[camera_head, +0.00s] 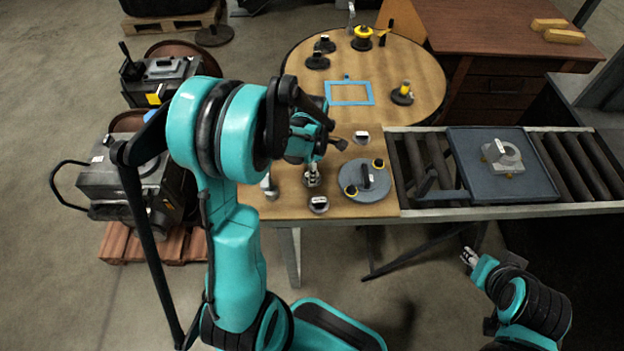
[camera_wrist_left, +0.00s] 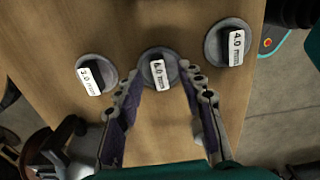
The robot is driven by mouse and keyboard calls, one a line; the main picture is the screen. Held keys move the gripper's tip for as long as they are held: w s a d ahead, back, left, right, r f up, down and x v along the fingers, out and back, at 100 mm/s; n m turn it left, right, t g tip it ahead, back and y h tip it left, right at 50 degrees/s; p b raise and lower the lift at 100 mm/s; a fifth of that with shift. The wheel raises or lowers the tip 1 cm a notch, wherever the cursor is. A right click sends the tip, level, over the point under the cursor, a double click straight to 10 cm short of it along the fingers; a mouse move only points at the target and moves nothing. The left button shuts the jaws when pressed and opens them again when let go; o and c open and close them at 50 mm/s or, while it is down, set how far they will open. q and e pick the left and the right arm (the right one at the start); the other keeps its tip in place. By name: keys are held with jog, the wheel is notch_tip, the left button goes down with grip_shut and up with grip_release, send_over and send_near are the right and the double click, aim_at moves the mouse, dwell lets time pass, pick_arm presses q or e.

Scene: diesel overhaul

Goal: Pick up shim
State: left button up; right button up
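Three round grey shims with white labels lie in a row on the wooden table in the left wrist view: one at left (camera_wrist_left: 97,75) reading about 3.0 mm, the middle one (camera_wrist_left: 158,67) reading about 6.0 mm, and the 4.0 mm one (camera_wrist_left: 229,43) at right. My left gripper (camera_wrist_left: 170,88) is open and empty, its fingertips beside the middle shim's near edge. In the head view my left gripper (camera_head: 312,172) hangs over the table between one shim (camera_head: 361,137) and another (camera_head: 318,205). My right gripper (camera_head: 469,257) is off the table; its finger gap is too small to judge.
A grey disc (camera_head: 375,187) with yellow-topped parts sits right of the shims. A small metal part (camera_head: 268,187) stands left of my left gripper. A roller conveyor (camera_head: 573,165) with a dark tray (camera_head: 540,186) adjoins at right. A round table (camera_head: 432,75) with parts stands behind.

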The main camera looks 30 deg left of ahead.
pick_arm(q)
jog(key=shift+f, duration=0.45)
jog(key=shift+r, duration=0.1)
grip_shut()
jog(key=shift+r, duration=0.15)
